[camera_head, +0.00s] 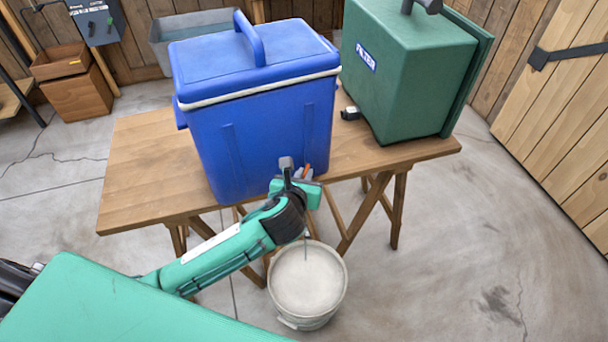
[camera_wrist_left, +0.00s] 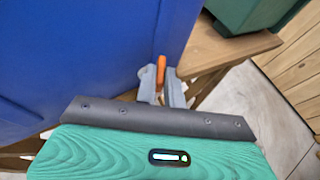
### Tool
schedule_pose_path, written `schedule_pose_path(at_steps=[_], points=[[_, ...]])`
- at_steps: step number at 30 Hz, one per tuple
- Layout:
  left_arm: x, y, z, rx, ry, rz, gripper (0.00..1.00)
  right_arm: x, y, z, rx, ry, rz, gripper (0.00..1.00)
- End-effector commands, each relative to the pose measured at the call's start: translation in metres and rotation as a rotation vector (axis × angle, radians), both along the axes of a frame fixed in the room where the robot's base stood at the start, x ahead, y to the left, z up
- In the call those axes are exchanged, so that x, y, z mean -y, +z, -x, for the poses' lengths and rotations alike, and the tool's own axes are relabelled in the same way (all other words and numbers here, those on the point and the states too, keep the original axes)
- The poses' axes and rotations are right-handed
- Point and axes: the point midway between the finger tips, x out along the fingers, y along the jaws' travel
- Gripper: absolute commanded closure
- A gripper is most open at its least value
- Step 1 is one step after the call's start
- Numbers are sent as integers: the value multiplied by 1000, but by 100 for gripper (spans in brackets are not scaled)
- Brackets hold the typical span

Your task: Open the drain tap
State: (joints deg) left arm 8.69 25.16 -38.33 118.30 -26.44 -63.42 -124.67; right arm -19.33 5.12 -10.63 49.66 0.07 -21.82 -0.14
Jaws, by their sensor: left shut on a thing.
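A blue cooler (camera_head: 255,120) with a closed lid stands on the wooden table. Its drain tap is low on the front face at the right, mostly hidden by my left gripper (camera_head: 296,168). The tap's orange lever (camera_head: 307,169) shows beside the fingers. In the left wrist view, the orange lever (camera_wrist_left: 161,72) stands upright between the grey fingers of my left gripper (camera_wrist_left: 162,84), which is shut on it. A pale bucket (camera_head: 340,290) stands on the floor below the tap. A thin dark line shows above it; I cannot tell what it is. My right gripper is not in view.
The wooden table (camera_head: 140,165) on trestle legs carries a green box (camera_head: 405,80) to the right of the cooler. A grey tub (camera_head: 160,45) and wooden crates (camera_head: 78,97) stand behind. The floor at right is clear.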

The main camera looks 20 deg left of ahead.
Motion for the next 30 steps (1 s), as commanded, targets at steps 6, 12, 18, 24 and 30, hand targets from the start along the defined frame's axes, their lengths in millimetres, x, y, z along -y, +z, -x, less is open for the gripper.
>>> schedule_pose_path(at_steps=[6, 12, 18, 24, 30], points=[[2, 3, 0, -3, 50, 0, 100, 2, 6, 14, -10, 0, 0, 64], [6, 6, 0, -5, 172, 0, 100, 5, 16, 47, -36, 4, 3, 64], [10, 6, -1, -5, 329, 1, 100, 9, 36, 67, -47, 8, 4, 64], [12, 4, -2, -4, 475, -1, 100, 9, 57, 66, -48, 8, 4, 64], [14, 3, -4, -3, 581, 0, 100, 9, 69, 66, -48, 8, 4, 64]])
